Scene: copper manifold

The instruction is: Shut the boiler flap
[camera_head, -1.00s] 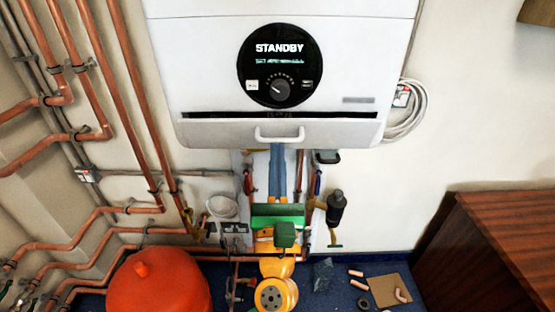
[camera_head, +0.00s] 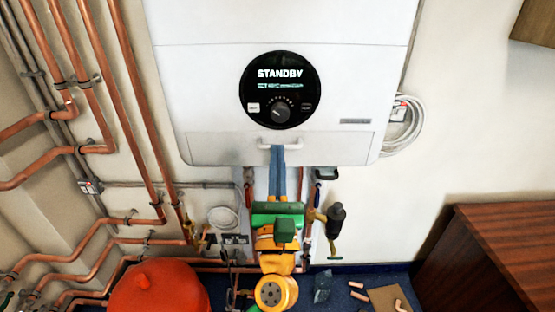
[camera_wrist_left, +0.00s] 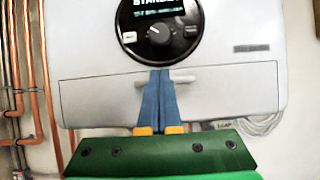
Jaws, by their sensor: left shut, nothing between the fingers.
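The boiler flap (camera_head: 225,149) is the lower front panel of the white boiler (camera_head: 200,75). It lies flush with the boiler front in the head view, with only a thin seam along its top. It also shows flush in the left wrist view (camera_wrist_left: 100,95). Its pale bar handle (camera_head: 294,145) sits at its upper middle. My left gripper (camera_head: 278,150) has its blue fingers shut and empty, tips at the handle. In the left wrist view the fingertips (camera_wrist_left: 160,74) overlap the handle (camera_wrist_left: 180,80); I cannot tell if they touch. My right gripper is not in view.
Copper pipes (camera_head: 130,125) run along the left wall, and a red vessel (camera_head: 160,290) stands at lower left. Pipes and a dark pump (camera_head: 336,215) lie below the boiler. A brown cabinet (camera_head: 490,255) stands at right.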

